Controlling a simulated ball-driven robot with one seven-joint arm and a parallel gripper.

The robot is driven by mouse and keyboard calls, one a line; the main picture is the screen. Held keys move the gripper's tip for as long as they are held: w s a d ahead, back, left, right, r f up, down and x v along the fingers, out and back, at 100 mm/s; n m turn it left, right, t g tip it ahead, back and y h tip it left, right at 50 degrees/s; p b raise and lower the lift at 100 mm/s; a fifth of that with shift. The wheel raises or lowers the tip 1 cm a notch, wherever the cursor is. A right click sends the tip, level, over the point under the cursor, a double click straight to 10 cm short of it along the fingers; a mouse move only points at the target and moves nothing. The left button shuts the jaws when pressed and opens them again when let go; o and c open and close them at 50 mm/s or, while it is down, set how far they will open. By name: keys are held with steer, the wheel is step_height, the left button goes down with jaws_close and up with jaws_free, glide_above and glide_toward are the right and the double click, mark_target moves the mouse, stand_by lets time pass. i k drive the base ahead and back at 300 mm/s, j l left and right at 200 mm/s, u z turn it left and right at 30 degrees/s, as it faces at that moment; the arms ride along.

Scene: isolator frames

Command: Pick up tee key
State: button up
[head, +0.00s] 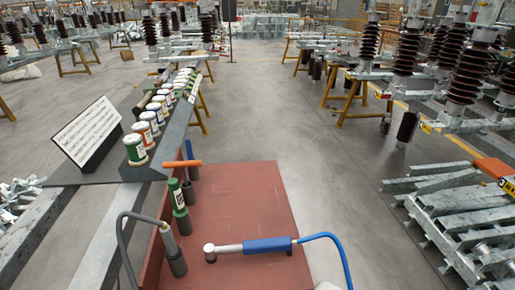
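A T-shaped tool with an orange crossbar handle (182,163) stands upright at the left edge of a red work surface (245,205); it looks like the tee key. Its lower part is partly hidden behind a green-handled tool (179,196). A dark blue upright piece (189,150) shows just behind the orange bar, and I cannot tell whether it belongs to it. My gripper is not in view.
A blue-handled tool (266,245) with a blue hose lies on the red surface's front. A grey-hosed tool (169,240) stands in a dark holder at left. Several cans (135,150) line a bench beside a sign (87,132). Metal bars (470,215) are stacked right; the floor between (335,190) is clear.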

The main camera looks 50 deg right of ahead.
mark_target(182, 164)
steer(key=i+l+z, duration=0.2)
steer(key=z, duration=0.25)
steer(key=i+l+z, duration=0.1)
steer(key=z, duration=0.35)
steer(key=i+z, duration=0.4)
steer(key=k+j, duration=0.05)
